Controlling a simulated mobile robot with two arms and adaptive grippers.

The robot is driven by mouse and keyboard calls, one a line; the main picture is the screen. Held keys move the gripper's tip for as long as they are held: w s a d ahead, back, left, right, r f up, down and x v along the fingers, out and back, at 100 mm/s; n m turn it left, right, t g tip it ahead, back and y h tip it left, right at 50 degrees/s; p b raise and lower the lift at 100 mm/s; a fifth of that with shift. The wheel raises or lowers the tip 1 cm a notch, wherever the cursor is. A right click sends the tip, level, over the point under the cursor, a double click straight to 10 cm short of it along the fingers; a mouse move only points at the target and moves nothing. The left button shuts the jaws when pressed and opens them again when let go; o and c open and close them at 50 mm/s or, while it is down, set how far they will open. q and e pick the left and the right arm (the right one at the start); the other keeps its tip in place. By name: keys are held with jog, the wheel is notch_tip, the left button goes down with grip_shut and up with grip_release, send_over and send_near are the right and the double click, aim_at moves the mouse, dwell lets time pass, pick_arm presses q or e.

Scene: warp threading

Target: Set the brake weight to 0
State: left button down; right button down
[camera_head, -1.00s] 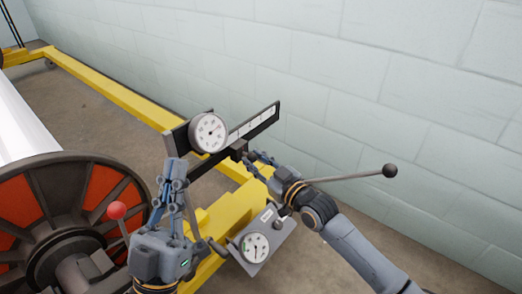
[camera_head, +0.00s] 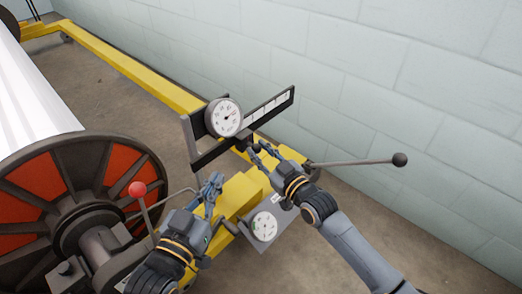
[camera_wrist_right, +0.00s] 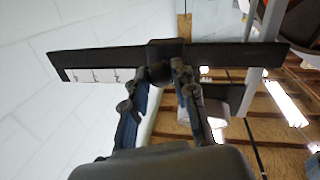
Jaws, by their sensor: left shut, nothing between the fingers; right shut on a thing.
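The brake weight is a small dark block (camera_head: 243,140) on a black beam with a white graduated scale (camera_head: 266,112). It sits just right of the round dial (camera_head: 224,117). My right gripper (camera_head: 259,152) reaches it from below and is shut on it. In the right wrist view the weight (camera_wrist_right: 165,58) shows between the fingertips, with the marked scale (camera_wrist_right: 95,75) to its left; its numbers are too small to read. My left gripper (camera_head: 212,188) is shut and empty, below and left of the beam, apart from it.
A warp beam with a red-and-black flange (camera_head: 60,195) stands at the left, near a red-knobbed lever (camera_head: 138,190). A black-knobbed rod (camera_head: 350,163) sticks out right. A lower gauge (camera_head: 264,226) sits beside the yellow frame (camera_head: 145,85). A block wall (camera_head: 400,80) closes the right.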

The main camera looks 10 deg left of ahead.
jog(key=shift+s+a+f, duration=0.2)
jog(key=shift+a, duration=0.05)
jog(key=c, duration=1.3)
grip_release()
jog(key=shift+o, duration=1.2)
jog(key=shift+r, duration=0.1)
jog(key=shift+d, duration=0.1)
jog(key=shift+s+d, duration=0.1)
jog(key=v, duration=1.1)
jog(key=shift+s+d, duration=0.15)
jog(key=shift+s, duration=0.15)
